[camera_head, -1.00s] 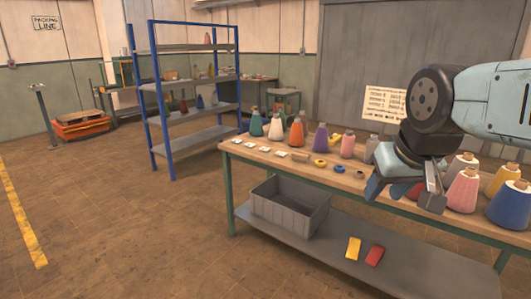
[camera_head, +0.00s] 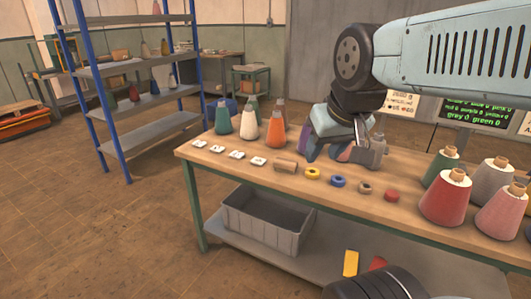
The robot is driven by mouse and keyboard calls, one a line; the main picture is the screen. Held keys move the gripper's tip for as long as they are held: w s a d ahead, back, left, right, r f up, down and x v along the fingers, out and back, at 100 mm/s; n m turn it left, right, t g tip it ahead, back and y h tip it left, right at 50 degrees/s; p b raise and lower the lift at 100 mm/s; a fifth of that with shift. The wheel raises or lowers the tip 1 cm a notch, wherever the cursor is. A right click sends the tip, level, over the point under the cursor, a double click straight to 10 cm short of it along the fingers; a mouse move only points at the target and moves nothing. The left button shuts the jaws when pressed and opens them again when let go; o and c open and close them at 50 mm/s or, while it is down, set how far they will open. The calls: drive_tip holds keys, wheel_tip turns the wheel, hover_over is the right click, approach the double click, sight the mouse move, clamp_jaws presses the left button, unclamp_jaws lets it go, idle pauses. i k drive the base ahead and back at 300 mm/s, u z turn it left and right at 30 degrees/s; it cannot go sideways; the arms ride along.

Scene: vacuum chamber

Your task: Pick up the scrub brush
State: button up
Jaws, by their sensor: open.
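A small brown block (camera_head: 285,164), which looks like the scrub brush, lies on the wooden table top (camera_head: 232,168) near its front edge. It sits between the white cards and the yellow ring. Its bristles cannot be made out at this size. My gripper (camera_head: 336,150) is open above the table, to the right of and behind the block, apart from it. It hides part of a purple cone and stands in front of a grey one. No thing shows held between its fingers.
White cards (camera_head: 238,154) lie left of the block; yellow (camera_head: 312,173), blue (camera_head: 338,181), brown and red rings lie right. Thread cones (camera_head: 276,130) stand behind and at right. A grey bin (camera_head: 262,225) sits on the lower shelf. A blue rack (camera_head: 135,90) stands left.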

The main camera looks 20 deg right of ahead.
sight(289, 166)
drive_tip(key=u, duration=0.05)
drive_tip(key=i, duration=0.9)
